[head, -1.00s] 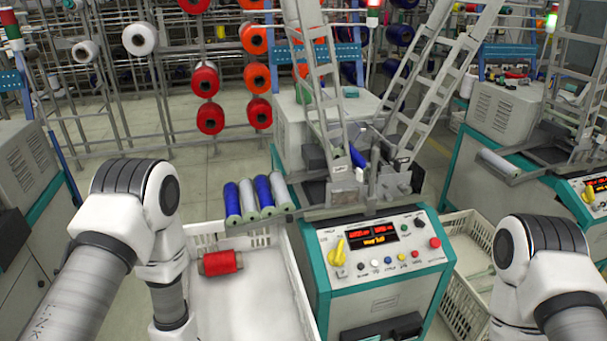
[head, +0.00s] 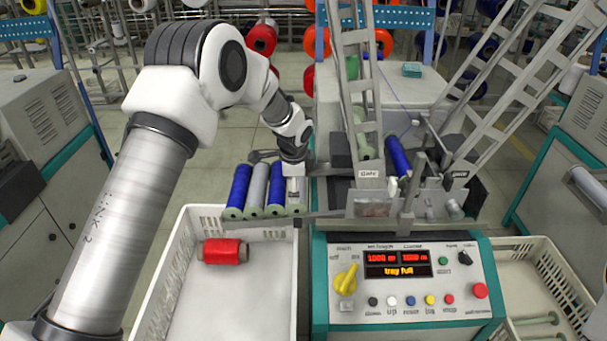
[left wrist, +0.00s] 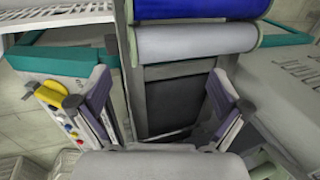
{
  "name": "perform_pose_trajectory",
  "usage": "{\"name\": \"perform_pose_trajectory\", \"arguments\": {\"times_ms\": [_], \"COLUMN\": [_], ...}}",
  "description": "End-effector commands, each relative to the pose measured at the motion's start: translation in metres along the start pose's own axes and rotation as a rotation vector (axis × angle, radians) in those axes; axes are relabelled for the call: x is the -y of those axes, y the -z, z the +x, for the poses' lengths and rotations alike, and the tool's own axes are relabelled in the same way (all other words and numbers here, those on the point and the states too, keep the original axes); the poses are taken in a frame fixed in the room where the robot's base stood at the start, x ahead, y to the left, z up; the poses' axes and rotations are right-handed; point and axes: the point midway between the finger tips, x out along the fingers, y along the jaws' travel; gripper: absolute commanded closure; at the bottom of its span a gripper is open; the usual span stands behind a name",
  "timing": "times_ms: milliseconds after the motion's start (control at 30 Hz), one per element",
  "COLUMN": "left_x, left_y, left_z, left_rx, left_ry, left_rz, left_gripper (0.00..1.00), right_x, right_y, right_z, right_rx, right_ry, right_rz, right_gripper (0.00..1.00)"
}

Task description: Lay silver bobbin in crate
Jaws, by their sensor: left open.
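Several bobbins lie side by side on the winder's tray, alternating blue and silver. A silver bobbin (head: 296,197) is at the right end, partly hidden by my left gripper; in the left wrist view it (left wrist: 195,42) lies beside a blue bobbin (left wrist: 195,8). Another silver bobbin (head: 254,189) lies between two blue ones. My left gripper (left wrist: 160,84) is open and empty, its fingers apart and short of the end silver bobbin. In the head view the left gripper (head: 295,172) is over the row's right end. The white crate (head: 172,275) in front holds a red bobbin (head: 222,251). My right gripper is out of view.
The winding machine's control panel (head: 405,280) stands right of the crate, its display reading "tray full". Slanted metal ladder frames (head: 357,90) rise behind it. A second white crate (head: 545,262) stands at the right. The first crate's floor is mostly clear.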

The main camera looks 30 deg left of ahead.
Motion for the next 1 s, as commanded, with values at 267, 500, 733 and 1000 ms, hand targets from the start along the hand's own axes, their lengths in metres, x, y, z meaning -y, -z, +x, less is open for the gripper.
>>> {"name": "perform_pose_trajectory", "arguments": {"times_ms": [267, 500, 733, 1000], "left_x": [-0.001, -0.001, -0.001, 0.002], "left_y": [0.0, 0.0, 0.0, 0.001], "left_z": [0.047, 0.053, 0.053, 0.052], "left_rx": [-0.001, -0.001, -0.001, -0.005], "left_ry": [-0.001, 0.0, 0.0, 0.009], "left_rz": [-0.001, -0.002, -0.002, -0.002], "left_gripper": [0.0, 0.0, 0.57, 0.85], "right_x": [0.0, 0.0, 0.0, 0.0], "right_y": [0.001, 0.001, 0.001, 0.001], "right_z": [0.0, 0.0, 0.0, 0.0], "right_rx": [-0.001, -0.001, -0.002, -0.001], "right_ry": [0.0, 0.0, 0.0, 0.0], "right_rz": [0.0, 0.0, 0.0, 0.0], "right_gripper": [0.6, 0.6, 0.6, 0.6]}}
